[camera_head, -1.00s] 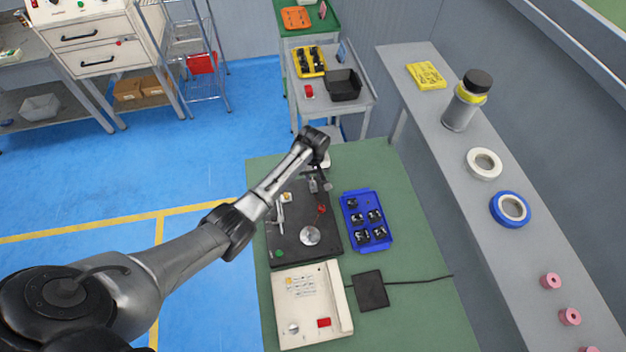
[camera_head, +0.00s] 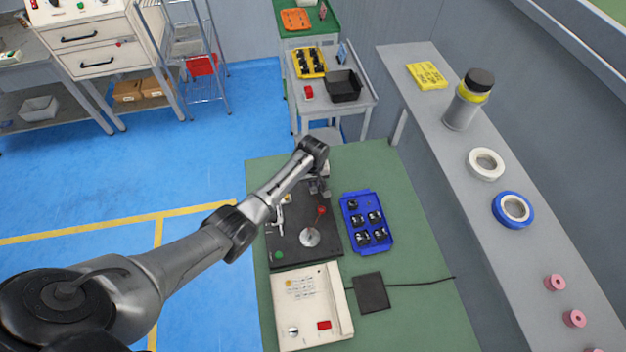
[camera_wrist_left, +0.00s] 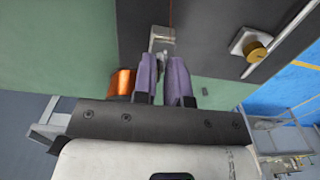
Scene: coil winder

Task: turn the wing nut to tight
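My left arm reaches over the black winder base (camera_head: 290,245), and its gripper (camera_head: 318,186) is at the base's far end, small and partly hidden by the wrist. In the left wrist view the two purple fingers of the left gripper (camera_wrist_left: 163,78) stand close together, pointing at a small silver metal part (camera_wrist_left: 161,40). A strip of that metal shows in the narrow gap between them; whether they press on it I cannot tell. I cannot make out the wing nut's own shape. A copper wire spool (camera_wrist_left: 122,83) sits just left of the fingers. My right gripper is not in view.
A blue tray (camera_head: 367,222) with black parts lies right of the base, and a cream control box (camera_head: 310,300) lies in front. A brass knob (camera_wrist_left: 255,48) on a metal plate is right of the fingers. Green bench (camera_head: 420,300) is mostly clear at front right.

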